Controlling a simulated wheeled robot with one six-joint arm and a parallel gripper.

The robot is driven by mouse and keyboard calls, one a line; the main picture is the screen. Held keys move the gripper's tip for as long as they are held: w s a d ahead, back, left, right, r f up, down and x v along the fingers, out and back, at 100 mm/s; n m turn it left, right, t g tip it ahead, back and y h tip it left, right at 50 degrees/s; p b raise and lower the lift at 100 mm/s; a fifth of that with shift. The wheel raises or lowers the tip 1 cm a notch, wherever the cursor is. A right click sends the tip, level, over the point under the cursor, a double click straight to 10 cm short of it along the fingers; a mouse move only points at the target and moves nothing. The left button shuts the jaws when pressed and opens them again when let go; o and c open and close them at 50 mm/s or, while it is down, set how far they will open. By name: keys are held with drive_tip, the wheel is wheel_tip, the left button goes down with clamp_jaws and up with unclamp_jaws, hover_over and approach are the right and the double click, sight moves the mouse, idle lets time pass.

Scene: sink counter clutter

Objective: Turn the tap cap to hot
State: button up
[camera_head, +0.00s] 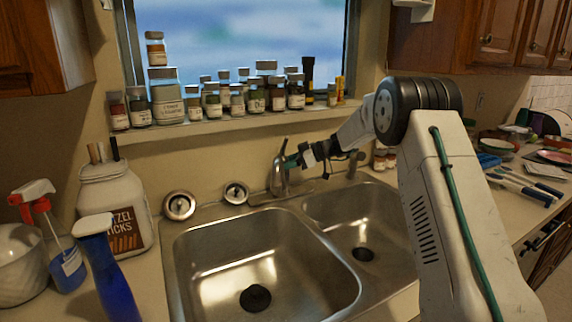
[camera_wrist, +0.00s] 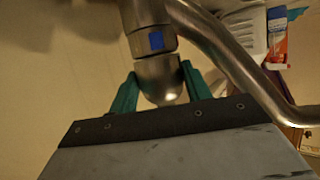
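The metal tap (camera_head: 279,172) stands behind the sink, between the two basins. In the wrist view its rounded cap (camera_wrist: 161,80) lies between my gripper's teal fingers, with a blue mark (camera_wrist: 156,41) on the collar beside it. The curved spout (camera_wrist: 232,60) runs past on the right. My gripper (camera_wrist: 159,70) has one finger on each side of the cap, both tips very close to it. I cannot tell whether they press on it. In the head view my gripper (camera_head: 292,161) reaches the tap from the right.
The double sink (camera_head: 180,265) has two empty basins. Jars, such as a large one (camera_head: 166,97), line the window sill above. A pretzel jar (camera_head: 112,205) and spray bottles (camera_head: 108,270) stand at left.

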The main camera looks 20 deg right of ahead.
drive_tip(key=m+t+h, duration=0.1)
drive_tip(key=m+t, duration=0.1)
drive_tip(key=shift+s+a+m+h, duration=0.2)
drive_tip(key=shift+m+h, duration=0.1)
drive_tip(key=shift+h, duration=0.1)
drive_tip(key=shift+s+m+t+h, duration=0.1)
drive_tip(key=shift+m+t+h, duration=1.3)
drive_tip(key=shift+m+t, duration=0.25)
drive_tip(key=o, duration=0.7)
drive_tip(key=v, duration=0.7)
drive_tip(key=shift+s+r, duration=0.2)
drive_tip(key=shift+s, duration=0.1)
